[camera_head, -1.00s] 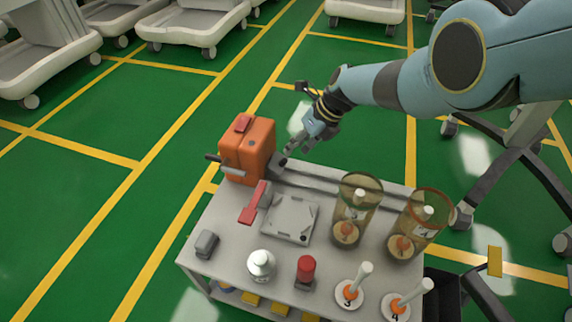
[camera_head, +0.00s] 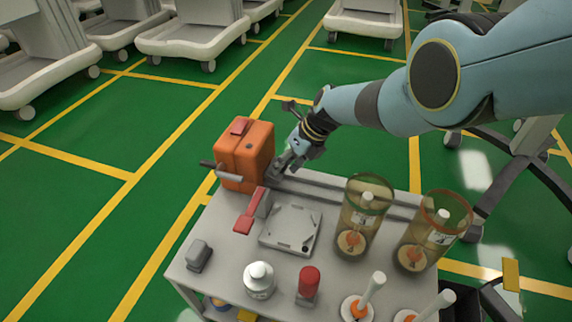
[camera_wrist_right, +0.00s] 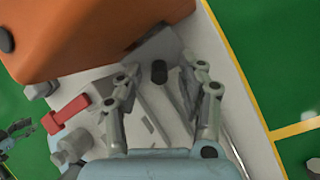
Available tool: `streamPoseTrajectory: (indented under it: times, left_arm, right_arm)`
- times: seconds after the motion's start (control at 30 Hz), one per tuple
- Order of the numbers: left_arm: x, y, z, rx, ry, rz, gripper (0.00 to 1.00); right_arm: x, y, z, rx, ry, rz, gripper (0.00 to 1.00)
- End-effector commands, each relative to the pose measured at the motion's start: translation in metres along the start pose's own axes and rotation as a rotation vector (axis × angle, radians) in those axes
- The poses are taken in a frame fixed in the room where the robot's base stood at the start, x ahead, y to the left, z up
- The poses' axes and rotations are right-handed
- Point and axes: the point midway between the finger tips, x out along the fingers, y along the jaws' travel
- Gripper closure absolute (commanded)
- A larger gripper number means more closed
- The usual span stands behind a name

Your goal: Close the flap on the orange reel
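The orange reel (camera_head: 245,155) is a boxy orange case at the back left of the cart top, with a red piece on top and a crank-like bar on its left. It also fills the upper left of the wrist view (camera_wrist_right: 90,35). My right gripper (camera_head: 278,168) is beside the reel's right side. In the wrist view it is open (camera_wrist_right: 161,74), with a black knob (camera_wrist_right: 159,71) between its fingertips; contact cannot be told. Grey plate-like parts lie near the knob; which is the flap is unclear. A small gripper-like part, seemingly my left gripper (camera_wrist_right: 18,130), shows at the wrist view's left edge.
A red-handled lever (camera_head: 250,213) and a grey square plate (camera_head: 290,230) stand in front of the reel.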

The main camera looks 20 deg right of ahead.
Motion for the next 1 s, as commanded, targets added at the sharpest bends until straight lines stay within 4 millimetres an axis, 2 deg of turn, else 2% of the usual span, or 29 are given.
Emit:
streamPoseTrajectory:
  times: [0.1, 0.4, 0.73, 1.0]
  left_arm:
    - [0.000, 0.000, 0.000, 0.000, 0.000, 0.000, 0.75]
    - [0.000, 0.000, 0.001, 0.000, 0.000, 0.000, 0.75]
    - [0.001, 0.001, 0.001, 0.000, -0.010, 0.001, 0.75]
    - [-0.039, 0.007, -0.038, 0.006, 0.015, 0.006, 0.75]
  right_arm:
    - [0.000, 0.000, 0.000, 0.000, 0.000, 0.000, 0.63]
    - [0.000, 0.000, 0.000, 0.000, 0.000, 0.000, 1.00]
    - [0.004, -0.002, -0.004, 0.001, -0.048, 0.037, 1.00]
    - [0.017, -0.006, -0.011, -0.006, -0.235, 0.163, 1.00]
